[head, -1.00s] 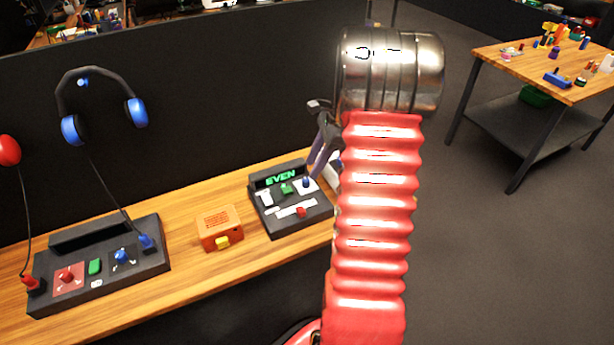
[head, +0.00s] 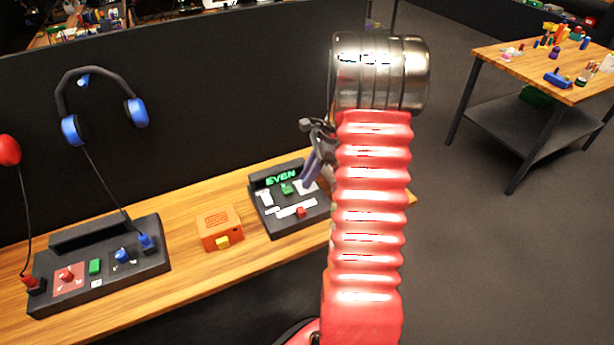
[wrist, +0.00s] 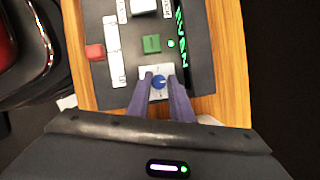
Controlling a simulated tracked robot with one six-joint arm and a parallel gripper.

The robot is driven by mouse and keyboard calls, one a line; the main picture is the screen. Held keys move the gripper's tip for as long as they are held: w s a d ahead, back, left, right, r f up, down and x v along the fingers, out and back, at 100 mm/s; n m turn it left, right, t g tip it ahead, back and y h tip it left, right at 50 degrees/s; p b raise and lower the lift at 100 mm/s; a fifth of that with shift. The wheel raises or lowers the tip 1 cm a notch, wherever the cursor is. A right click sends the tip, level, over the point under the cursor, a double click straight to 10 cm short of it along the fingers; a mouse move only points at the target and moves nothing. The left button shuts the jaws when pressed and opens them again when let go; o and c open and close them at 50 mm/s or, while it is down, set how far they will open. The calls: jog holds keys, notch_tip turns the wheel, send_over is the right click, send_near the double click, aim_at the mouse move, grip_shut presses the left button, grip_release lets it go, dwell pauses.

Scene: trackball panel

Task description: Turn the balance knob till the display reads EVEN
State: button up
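The dark panel (head: 266,222) stands on the wooden bench, and its display (head: 281,178) reads EVEN in green. The display also shows at the panel's edge in the wrist view (wrist: 182,35). The blue knob (wrist: 159,82) sits on a white plate in the wrist view; in the head view my gripper hides it. My gripper (head: 306,184) reaches down over that plate. In the wrist view its fingers (wrist: 159,80) stand either side of the blue knob, with a small gap seen on each side. I cannot tell how deep they reach.
An orange box (head: 220,229) and a larger headphone panel (head: 105,275) stand left. A dark partition (head: 200,95) rises behind.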

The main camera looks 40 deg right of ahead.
grip_shut()
jog(key=shift+n, duration=0.5)
jog(key=shift+o, duration=2.4)
grip_release()
jog(key=v, duration=1.3)
jog(key=shift+w+r, duration=0.15)
jog(key=shift+r, duration=0.25)
